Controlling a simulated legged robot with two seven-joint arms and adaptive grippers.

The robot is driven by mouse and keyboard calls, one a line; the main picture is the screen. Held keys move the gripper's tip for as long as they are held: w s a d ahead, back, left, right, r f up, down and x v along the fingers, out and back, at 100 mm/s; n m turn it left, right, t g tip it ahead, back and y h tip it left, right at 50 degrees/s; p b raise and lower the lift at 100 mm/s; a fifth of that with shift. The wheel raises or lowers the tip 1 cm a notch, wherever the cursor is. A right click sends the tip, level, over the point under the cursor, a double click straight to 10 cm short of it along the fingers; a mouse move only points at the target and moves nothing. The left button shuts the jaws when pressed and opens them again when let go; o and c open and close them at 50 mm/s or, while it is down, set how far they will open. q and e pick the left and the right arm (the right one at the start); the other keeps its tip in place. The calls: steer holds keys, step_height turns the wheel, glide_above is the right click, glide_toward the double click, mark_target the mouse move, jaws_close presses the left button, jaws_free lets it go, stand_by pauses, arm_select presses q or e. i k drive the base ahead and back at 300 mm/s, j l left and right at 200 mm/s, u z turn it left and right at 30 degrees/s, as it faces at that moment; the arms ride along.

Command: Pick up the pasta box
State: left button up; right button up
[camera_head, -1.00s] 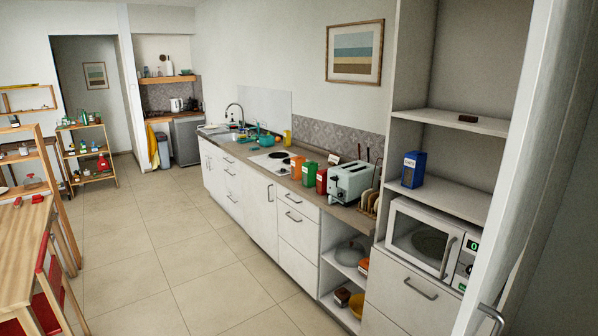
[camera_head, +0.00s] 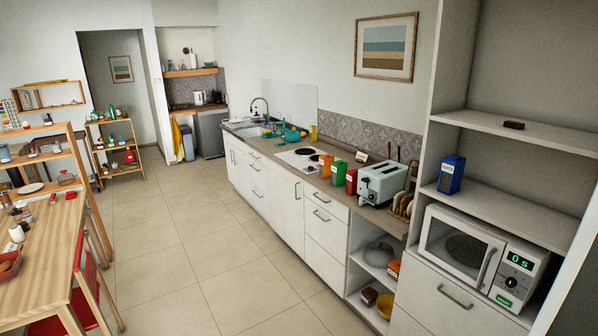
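A blue box (camera_head: 451,175) with a white label stands upright on the shelf (camera_head: 498,204) just above the microwave. It looks like it may be the pasta box, but its label is too small to read. An orange box (camera_head: 326,166), a green box (camera_head: 338,173) and a red box (camera_head: 351,182) stand in a row on the counter left of the toaster. I cannot tell whether one of these holds pasta. Neither of my grippers is in view.
The toaster (camera_head: 382,183) stands on the counter (camera_head: 300,178) and the microwave (camera_head: 470,250) sits in the tall cabinet. A wooden table (camera_head: 45,255) with red chairs is at the left. The tiled floor (camera_head: 190,260) between them is clear.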

mark_target(325, 161)
steer(key=i+j, duration=0.25)
steer(key=i, duration=0.2)
steer(key=i+j, duration=0.3)
steer(key=i, duration=0.2)
steer(key=i+j, duration=0.25)
steer(key=i, duration=0.2)
steer(key=i+j+z, duration=0.1)
steer(key=i+j, duration=0.15)
steer(key=i, duration=0.2)
